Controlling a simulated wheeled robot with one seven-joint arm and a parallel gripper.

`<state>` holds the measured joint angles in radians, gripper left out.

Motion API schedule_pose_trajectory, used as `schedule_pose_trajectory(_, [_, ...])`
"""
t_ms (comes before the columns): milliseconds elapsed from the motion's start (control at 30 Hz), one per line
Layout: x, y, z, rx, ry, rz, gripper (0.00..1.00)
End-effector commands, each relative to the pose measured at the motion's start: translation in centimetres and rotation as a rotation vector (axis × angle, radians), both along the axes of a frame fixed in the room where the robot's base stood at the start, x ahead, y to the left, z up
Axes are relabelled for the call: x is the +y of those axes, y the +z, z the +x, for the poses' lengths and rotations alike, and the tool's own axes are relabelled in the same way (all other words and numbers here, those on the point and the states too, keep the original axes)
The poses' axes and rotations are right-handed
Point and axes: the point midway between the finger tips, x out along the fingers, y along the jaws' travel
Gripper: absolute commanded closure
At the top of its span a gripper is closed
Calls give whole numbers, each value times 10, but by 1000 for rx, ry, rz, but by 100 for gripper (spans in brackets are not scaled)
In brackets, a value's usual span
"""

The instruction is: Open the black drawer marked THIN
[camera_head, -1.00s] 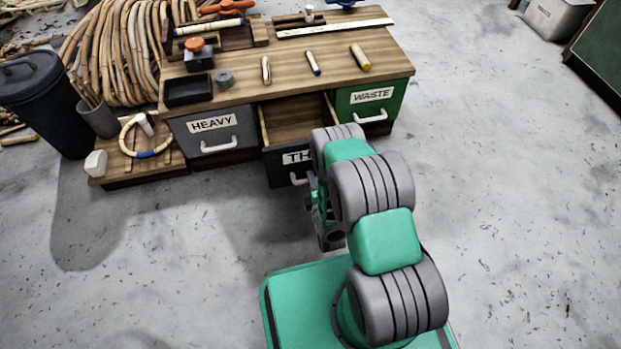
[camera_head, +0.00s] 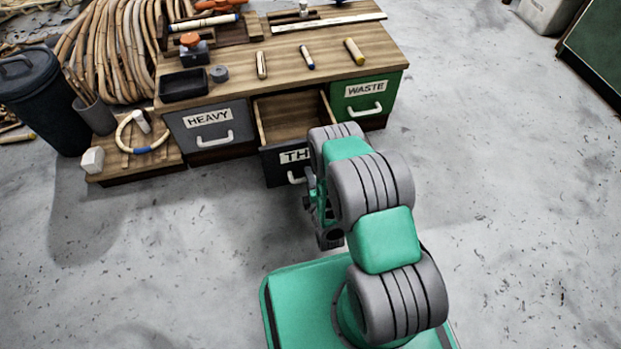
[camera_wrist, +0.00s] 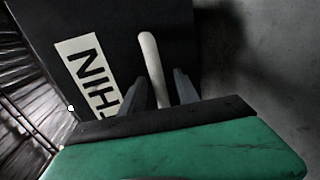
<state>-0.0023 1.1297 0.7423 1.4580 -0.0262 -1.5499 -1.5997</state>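The black drawer marked THIN (camera_head: 272,162) stands pulled out from the middle of the wooden workbench, its inside showing empty where visible. In the wrist view, its dark front with the white THIN label (camera_wrist: 86,68) is close. Its pale bar handle (camera_wrist: 149,50) runs between the two fingers of my gripper (camera_wrist: 158,88). The fingers are around the handle, and the drawer moves along with my gripper, so it appears shut on it. In the head view my arm hides part of the drawer front and most of the gripper.
The grey HEAVY drawer (camera_head: 208,132) on the left and green WASTE drawer (camera_head: 367,98) on the right are shut. Short rods and a black tray (camera_head: 183,85) lie on the bench top (camera_head: 285,75). A dark bin (camera_head: 40,105) stands far left. The floor (camera_head: 500,220) to the right is clear.

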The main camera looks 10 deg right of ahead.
Motion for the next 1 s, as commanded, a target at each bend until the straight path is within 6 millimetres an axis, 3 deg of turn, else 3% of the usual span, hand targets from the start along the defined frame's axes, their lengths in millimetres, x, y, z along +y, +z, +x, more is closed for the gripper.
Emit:
schedule_pose_trajectory(267, [-1, 9, 1, -2, -1, 0, 62])
schedule_pose_trajectory(400, [-1, 41, 1, -3, -1, 0, 62])
schedule_pose_trajectory(467, [-1, 54, -10, 0, -1, 0, 62])
schedule_pose_trajectory(567, [-1, 79, -28, -4, -2, 0, 32])
schedule_pose_trajectory(600, [-1, 88, -36, -3, -2, 0, 33])
schedule_pose_trajectory(633, [-1, 95, -42, -3, -2, 0, 54])
schedule_pose_trajectory(667, [-1, 102, -47, -4, -2, 0, 62])
schedule_pose_trajectory(1000, [-1, 128, -126, 0, -2, 0, 62])
